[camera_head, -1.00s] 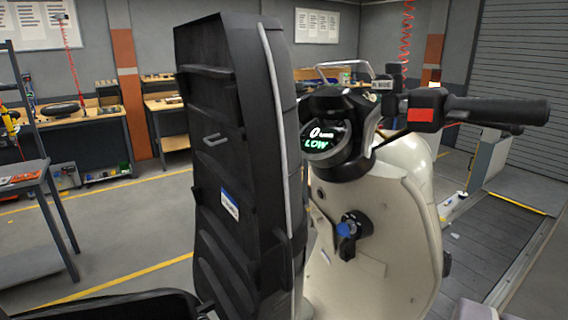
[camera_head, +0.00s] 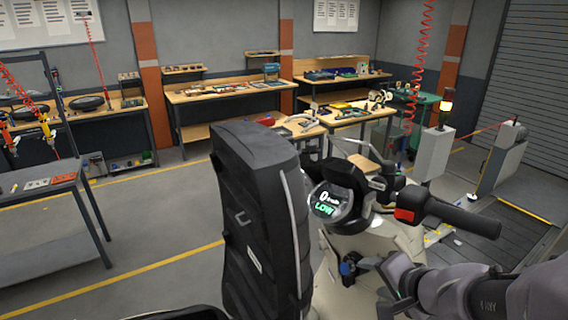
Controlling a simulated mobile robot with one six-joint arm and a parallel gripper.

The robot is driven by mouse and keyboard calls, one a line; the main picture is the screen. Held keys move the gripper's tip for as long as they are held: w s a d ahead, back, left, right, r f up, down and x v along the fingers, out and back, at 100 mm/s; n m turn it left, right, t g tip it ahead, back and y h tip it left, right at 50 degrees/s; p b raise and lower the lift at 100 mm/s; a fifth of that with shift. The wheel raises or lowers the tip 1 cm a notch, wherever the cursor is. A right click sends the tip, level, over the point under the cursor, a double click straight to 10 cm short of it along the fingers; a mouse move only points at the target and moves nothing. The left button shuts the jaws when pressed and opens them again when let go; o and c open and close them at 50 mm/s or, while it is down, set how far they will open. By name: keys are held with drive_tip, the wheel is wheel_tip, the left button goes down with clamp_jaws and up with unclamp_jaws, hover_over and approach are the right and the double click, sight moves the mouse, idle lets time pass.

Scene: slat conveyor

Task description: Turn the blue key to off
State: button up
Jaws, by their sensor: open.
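The scooter's blue key (camera_head: 345,268) sits in the dark lock on the cream front panel (camera_head: 335,292), below the round display (camera_head: 325,204). It is small here, and its exact angle cannot be told. The display is lit and reads 0 and LOW. My gripper (camera_head: 370,282) comes in from the lower right. It is open, with its jaws just right of the key. Whether a finger touches the key cannot be told. My arm hides part of the panel to the right.
A tall black seat-like panel (camera_head: 258,215) stands close on the left of the key. The handlebar grip (camera_head: 465,216) with a red switch (camera_head: 405,214) reaches out above my arm. Workbenches (camera_head: 225,100) stand along the back wall, and open floor lies to the left.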

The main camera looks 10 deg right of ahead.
sight(344, 269)
drive_tip(key=b+x, duration=0.1)
drive_tip(key=x, duration=0.4)
drive_tip(key=b+x, duration=0.2)
drive_tip(key=x, duration=0.4)
drive_tip(key=b+x, duration=0.2)
drive_tip(key=x, duration=0.4)
drive_tip(key=shift+w+d+f, duration=0.15)
drive_tip(key=shift+d+f, duration=0.1)
drive_tip(key=shift+c, duration=0.4)
clamp_jaws()
drive_tip(key=shift+r+p, duration=0.2)
drive_tip(key=shift+p, duration=0.5)
drive_tip(key=g+p, duration=0.2)
drive_tip(key=p, duration=0.2)
drive_tip(key=shift+w+r+h+p, duration=0.1)
drive_tip(key=shift+h+p, duration=0.2)
drive_tip(key=shift+p, duration=0.9)
drive_tip(key=shift+g, duration=0.3)
